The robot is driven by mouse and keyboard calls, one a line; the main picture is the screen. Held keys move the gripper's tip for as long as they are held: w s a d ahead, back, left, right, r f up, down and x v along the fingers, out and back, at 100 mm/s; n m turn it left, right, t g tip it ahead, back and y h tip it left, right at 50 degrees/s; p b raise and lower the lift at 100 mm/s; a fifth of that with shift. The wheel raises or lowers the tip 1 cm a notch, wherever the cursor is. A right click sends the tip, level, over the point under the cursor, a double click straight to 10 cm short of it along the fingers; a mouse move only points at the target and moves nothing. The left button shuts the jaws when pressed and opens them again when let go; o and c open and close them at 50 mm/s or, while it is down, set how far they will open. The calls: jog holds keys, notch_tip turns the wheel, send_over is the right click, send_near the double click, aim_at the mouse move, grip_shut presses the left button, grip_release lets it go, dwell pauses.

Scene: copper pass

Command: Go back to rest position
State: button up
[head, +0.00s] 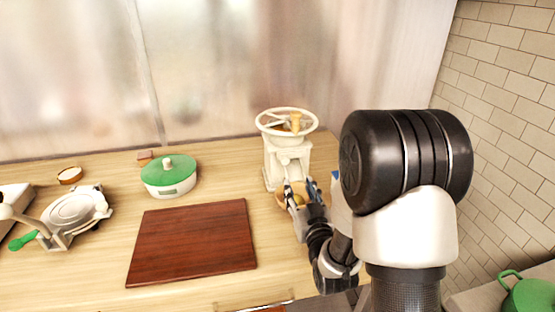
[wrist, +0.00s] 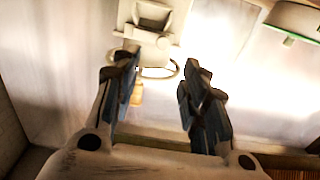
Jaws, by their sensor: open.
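My gripper (head: 299,190) is open, its two fingers spread with nothing between them in the wrist view (wrist: 155,90). In the head view it is low in front of the cream grinder (head: 288,158) with a large hand wheel and wooden knob. A round wooden dish (head: 283,201) with something yellowish in it lies at the grinder's foot, partly hidden by the fingers. The grinder also shows in the wrist view (wrist: 150,38), beyond the fingertips. I cannot tell whether the fingers touch the dish or grinder.
A dark red board (head: 193,241) lies on the wooden counter (head: 110,215) left of my gripper. A white press (head: 75,210) is at far left. A tiled wall (head: 510,110) is on the right, a green kettle (head: 530,294) below it.

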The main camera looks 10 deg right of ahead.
jog(key=shift+r, duration=0.1)
jog(key=s+a+r+g, duration=0.2)
jog(key=s+g, duration=0.4)
jog(key=s, duration=1)
jog(key=s+a+r+g, duration=0.2)
jog(key=s+g, duration=0.5)
jog(key=s, duration=1)
jog(key=shift+s+a+r, duration=0.25)
jog(key=shift+s+r, duration=0.05)
jog(key=shift+r, duration=0.3)
